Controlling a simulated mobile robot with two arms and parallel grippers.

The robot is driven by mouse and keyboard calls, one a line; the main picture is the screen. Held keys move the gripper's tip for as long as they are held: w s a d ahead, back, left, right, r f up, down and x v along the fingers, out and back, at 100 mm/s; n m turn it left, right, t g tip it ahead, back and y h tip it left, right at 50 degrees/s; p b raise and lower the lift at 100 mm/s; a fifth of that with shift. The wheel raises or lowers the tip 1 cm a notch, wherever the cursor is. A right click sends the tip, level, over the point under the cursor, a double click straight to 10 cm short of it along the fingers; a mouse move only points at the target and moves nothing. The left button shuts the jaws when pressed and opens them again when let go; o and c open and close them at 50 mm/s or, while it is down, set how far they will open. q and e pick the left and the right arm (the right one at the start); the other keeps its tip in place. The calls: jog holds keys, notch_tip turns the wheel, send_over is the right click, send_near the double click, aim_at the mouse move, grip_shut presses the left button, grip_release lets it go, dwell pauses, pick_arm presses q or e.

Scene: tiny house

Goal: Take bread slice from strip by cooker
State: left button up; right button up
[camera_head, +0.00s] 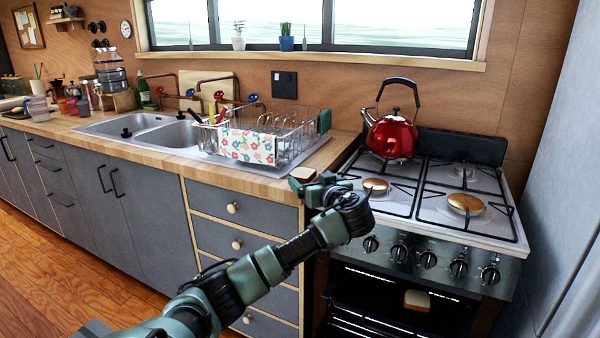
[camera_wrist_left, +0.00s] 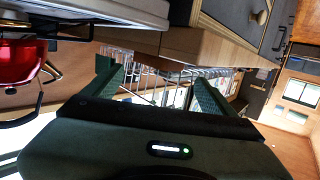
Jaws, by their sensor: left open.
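A bread slice (camera_head: 303,173) with a brown crust lies at the front of the narrow wooden counter strip (camera_head: 338,148) beside the cooker (camera_head: 480,222). My left gripper (camera_head: 313,187) is just in front of the slice in the head view and overlaps its lower edge. I cannot tell whether they touch. A second bread slice (camera_head: 417,300) shows low in the dark oven opening. My right gripper is not in view.
A red kettle (camera_head: 391,135) stands on the hob's back left burner. A wire dish rack (camera_head: 272,138) with a flowered cloth is left of the strip, by the double sink (camera_head: 165,131). Drawers (camera_head: 240,205) lie below. Wooden floor is free at lower left.

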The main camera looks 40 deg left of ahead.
aim_at(304, 172)
pick_arm(q)
jog(key=x, duration=0.6)
jog(key=shift+w+d, duration=0.1)
jog(key=shift+w, duration=0.05)
jog(key=shift+d, duration=0.1)
jog(key=c, duration=1.1)
